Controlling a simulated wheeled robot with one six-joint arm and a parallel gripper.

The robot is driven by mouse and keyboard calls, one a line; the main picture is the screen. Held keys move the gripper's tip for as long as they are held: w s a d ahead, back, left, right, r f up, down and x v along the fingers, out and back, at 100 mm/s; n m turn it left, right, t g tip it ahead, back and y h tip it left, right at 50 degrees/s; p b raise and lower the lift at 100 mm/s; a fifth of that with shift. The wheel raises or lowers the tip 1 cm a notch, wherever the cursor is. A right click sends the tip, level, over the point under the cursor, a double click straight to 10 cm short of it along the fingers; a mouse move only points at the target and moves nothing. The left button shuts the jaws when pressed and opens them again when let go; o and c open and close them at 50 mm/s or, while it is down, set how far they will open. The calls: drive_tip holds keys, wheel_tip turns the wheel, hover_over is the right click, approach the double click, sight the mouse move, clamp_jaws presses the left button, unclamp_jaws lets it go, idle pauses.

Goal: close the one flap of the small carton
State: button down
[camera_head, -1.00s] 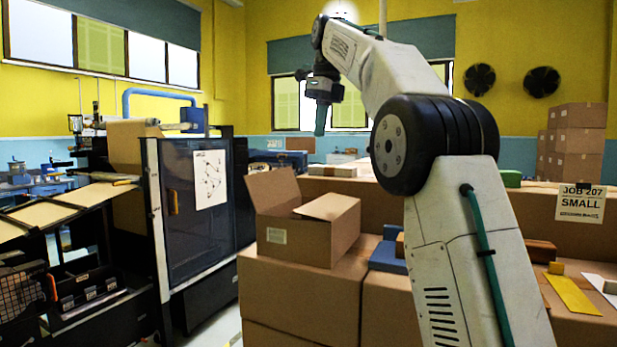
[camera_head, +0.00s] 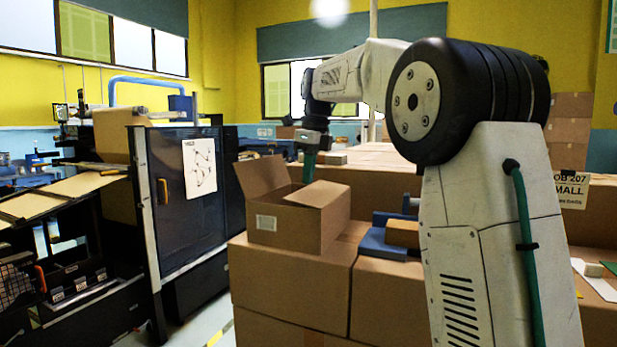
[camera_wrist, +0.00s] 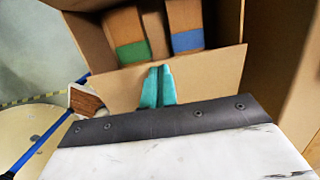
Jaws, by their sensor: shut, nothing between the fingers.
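The small carton (camera_head: 293,228) stands on top of larger boxes, with a white label on its side. One flap (camera_head: 261,178) stands up at its left; another flap (camera_head: 320,194) slopes over its right part. My gripper (camera_head: 308,166), with teal fingers, points down at the far side of the carton, its tips close to the sloping flap's edge. In the wrist view the shut, empty fingers (camera_wrist: 158,88) overlap a cardboard flap (camera_wrist: 205,78); I cannot tell if they touch it. Beyond it, brown blocks with green (camera_wrist: 133,52) and blue (camera_wrist: 187,41) ends lie inside the carton.
A blue tray (camera_head: 378,243) with a brown block (camera_head: 402,234) sits right of the carton. A dark machine cabinet (camera_head: 180,200) stands to the left. A JOB 207 sign (camera_head: 572,190) is at the right, partly hidden by my arm.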

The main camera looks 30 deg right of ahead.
drive_tip(key=shift+f, duration=0.5)
